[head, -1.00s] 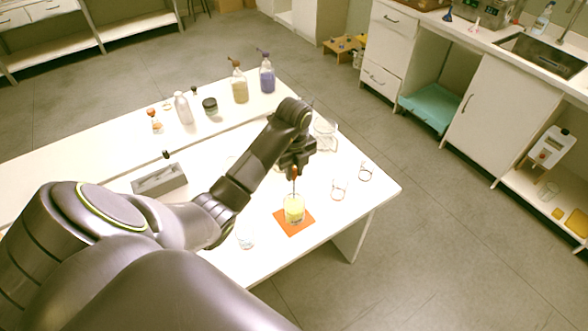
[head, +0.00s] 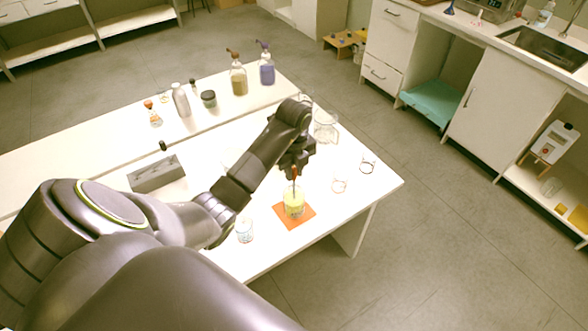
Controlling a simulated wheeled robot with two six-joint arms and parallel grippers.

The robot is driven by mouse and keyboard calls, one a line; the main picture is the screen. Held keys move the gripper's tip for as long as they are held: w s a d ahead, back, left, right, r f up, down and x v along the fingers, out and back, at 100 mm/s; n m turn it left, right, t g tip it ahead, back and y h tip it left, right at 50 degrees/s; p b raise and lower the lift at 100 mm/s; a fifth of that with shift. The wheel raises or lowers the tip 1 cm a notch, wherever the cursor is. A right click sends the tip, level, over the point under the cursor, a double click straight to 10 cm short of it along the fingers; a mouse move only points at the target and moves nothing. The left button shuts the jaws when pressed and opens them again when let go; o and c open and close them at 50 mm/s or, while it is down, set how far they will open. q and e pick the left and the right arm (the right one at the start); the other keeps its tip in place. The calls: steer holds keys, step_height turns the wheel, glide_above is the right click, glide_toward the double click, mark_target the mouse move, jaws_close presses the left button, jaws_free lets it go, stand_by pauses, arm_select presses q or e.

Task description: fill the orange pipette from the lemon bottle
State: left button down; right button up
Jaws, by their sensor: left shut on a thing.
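The lemon bottle (head: 293,206), a small clear container with yellow liquid, stands upright on an orange mat (head: 306,221) near the table's front edge. My left gripper (head: 295,173) is right above it, shut on the orange pipette (head: 295,184). The pipette hangs upright, and its lower part reaches down into the mouth of the bottle. How deep the tip goes is too small to tell. My right gripper is not in view.
Clear glassware (head: 325,128) stands behind my left gripper. Two small round items (head: 339,186) and (head: 367,166) are to the right. A clear cup (head: 244,231) is at the left front. A grey holder (head: 155,173) and several bottles (head: 238,80) are farther back.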

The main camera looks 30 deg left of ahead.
arm_select(q)
steer(key=shift+f+b, duration=1.05)
steer(key=shift+f, duration=0.5)
steer(key=c, duration=1.8)
jaws_free()
steer(key=shift+c, duration=0.4)
steer(key=shift+r, duration=0.1)
stand_by(1.8)
step_height(320, 180, up, 12)
steer(key=p, duration=0.9)
steer(key=shift+f+p, duration=0.25)
steer(key=shift+p, duration=0.05)
steer(key=shift+f, duration=0.1)
